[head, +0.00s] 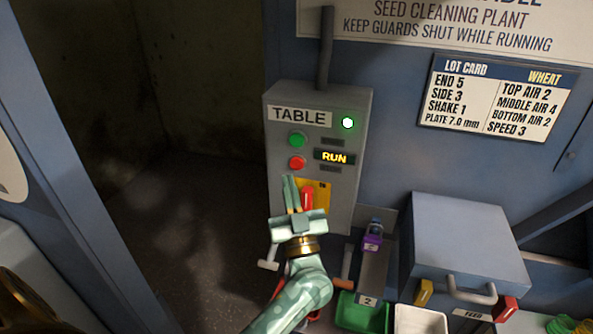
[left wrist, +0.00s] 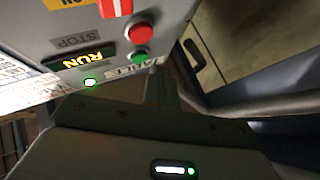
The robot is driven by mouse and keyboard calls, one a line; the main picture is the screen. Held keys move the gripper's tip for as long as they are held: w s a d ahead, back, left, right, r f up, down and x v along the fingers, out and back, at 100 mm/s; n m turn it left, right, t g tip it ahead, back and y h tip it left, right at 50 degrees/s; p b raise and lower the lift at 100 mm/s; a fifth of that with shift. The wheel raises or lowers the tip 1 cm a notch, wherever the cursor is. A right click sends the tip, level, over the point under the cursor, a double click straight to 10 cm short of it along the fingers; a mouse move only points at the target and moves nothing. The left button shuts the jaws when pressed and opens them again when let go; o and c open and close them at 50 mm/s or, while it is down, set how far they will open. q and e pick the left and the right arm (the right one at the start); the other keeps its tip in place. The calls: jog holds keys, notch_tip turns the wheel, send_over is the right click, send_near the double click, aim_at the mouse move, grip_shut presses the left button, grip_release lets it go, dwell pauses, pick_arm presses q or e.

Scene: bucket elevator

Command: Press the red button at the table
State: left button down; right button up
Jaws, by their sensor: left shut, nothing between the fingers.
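The red button (head: 297,162) is on the grey control box (head: 352,195) marked TABLE, below a green button (head: 297,140). The display (head: 334,157) reads RUN and the lamp (head: 348,123) glows green. My left gripper (head: 290,181) is shut and empty, its tips just below the red button in the head view. In the left wrist view the red button (left wrist: 140,32) shows clear and uncovered, with the green button (left wrist: 139,58) beside it. I see no contact between fingers and button. My right gripper is not in view.
A red switch handle (head: 307,196) on a yellow plate sits close beside the left gripper. A grey feed box (head: 465,240), a purple-tagged part (head: 372,241) and trays are at lower right. The dark floor (head: 195,215) left of the box is clear.

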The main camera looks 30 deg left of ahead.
aim_at(293, 160)
pick_arm(q)
jog(key=shift+w+a, duration=0.2)
jog(key=shift+w, duration=0.5)
jog(key=shift+w+a, duration=0.15)
jog(key=shift+w, duration=0.5)
dwell(1.1)
jog(key=shift+w+a, duration=0.1)
jog(key=shift+w, duration=0.3)
jog(key=shift+w+a, duration=0.1)
jog(key=shift+w, duration=0.35)
dwell(0.5)
jog(key=shift+s+r, duration=0.1)
jog(key=shift+s, duration=0.05)
jog(key=shift+s+d+p, duration=0.2)
jog(key=shift+s+p, duration=0.2)
jog(key=shift+s, duration=0.35)
